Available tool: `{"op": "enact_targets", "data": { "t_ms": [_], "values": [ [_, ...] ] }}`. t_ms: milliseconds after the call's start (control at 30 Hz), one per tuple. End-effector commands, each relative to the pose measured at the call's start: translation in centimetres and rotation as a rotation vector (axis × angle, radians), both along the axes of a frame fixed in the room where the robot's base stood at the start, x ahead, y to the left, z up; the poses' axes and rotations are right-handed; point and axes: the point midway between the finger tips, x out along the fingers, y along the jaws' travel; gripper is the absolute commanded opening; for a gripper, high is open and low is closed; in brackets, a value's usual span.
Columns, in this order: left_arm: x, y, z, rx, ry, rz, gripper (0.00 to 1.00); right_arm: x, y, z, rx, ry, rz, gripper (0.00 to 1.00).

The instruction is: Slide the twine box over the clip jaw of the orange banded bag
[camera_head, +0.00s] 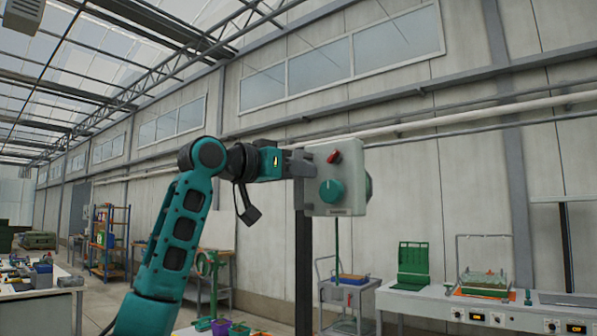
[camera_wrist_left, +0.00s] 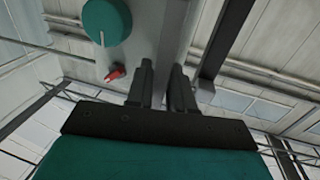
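I cannot make out the twine box, the orange banded bag or its clip jaw in either view. My left gripper (camera_head: 300,163) is raised at the left edge of a pale grey control box (camera_head: 350,155). In the left wrist view the two dark fingers (camera_wrist_left: 165,65) stand a little apart, with a narrow gap and no held object visible between them. The control box (camera_wrist_left: 150,25) is beyond the fingertips; I cannot tell whether they touch it. My right gripper is in neither view.
The control box has a green knob (camera_head: 332,191) and a red switch (camera_head: 334,157). A dark post (camera_head: 303,260) stands below it. A bench at right bears a green case (camera_head: 413,258) and a tray. A small cart (camera_head: 345,295), shelving (camera_head: 108,240) and a left table (camera_head: 45,305) stand farther off.

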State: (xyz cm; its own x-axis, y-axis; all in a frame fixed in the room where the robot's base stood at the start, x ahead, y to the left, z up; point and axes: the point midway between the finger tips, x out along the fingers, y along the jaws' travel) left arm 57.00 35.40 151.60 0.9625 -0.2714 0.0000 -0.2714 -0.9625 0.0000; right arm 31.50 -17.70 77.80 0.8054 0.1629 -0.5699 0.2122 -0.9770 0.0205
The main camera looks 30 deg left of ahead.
Motion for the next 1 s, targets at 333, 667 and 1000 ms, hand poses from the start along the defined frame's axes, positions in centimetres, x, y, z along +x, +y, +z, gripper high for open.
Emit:
{"op": "enact_targets", "data": {
  "t_ms": [333,667,1000],
  "values": [
    [0.0,0.0,0.0,0.000,0.000,0.000,0.00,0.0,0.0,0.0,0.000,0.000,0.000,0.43],
    [0.0,-0.2,0.0,0.000,0.000,0.000,0.00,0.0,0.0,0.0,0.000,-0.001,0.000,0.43],
    [0.2,-5.7,-0.4,0.004,-0.001,-0.008,0.00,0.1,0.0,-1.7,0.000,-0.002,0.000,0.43]
  ]
}}
